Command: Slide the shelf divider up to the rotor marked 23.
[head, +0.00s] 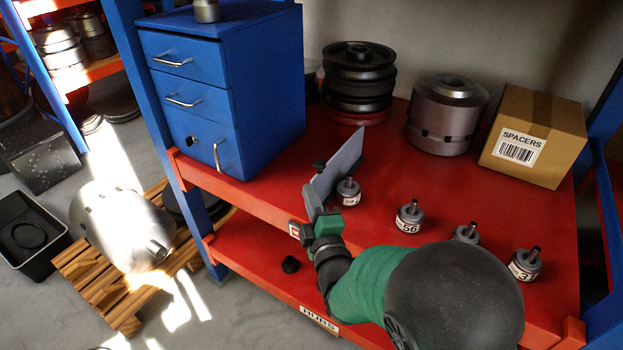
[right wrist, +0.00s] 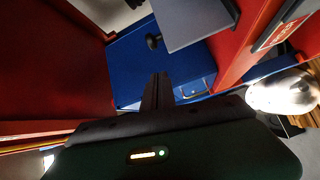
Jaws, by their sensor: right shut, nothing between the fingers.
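The grey shelf divider (head: 341,162) stands upright on the red shelf, with a dark knob (head: 319,167) on its left side. It also shows in the right wrist view (right wrist: 193,22). Just right of it is a small rotor (head: 348,193) with an unclear label; I cannot tell if they touch. Further right stand a rotor reading 56 (head: 409,217), a rotor (head: 466,234) whose label is hidden by my arm, and a rotor with a partly readable 3 (head: 525,265). My right gripper (head: 310,193) is shut and empty at the divider's front end; contact is unclear. My left gripper is out of view.
A blue drawer cabinet (head: 257,95) stands left on the red shelf (head: 262,195), with bare shelf between it and the divider. Behind are stacked dark discs (head: 358,75), a metal cylinder (head: 446,113) and a SPACERS box (head: 535,135). A blue post (head: 150,90) edges the shelf.

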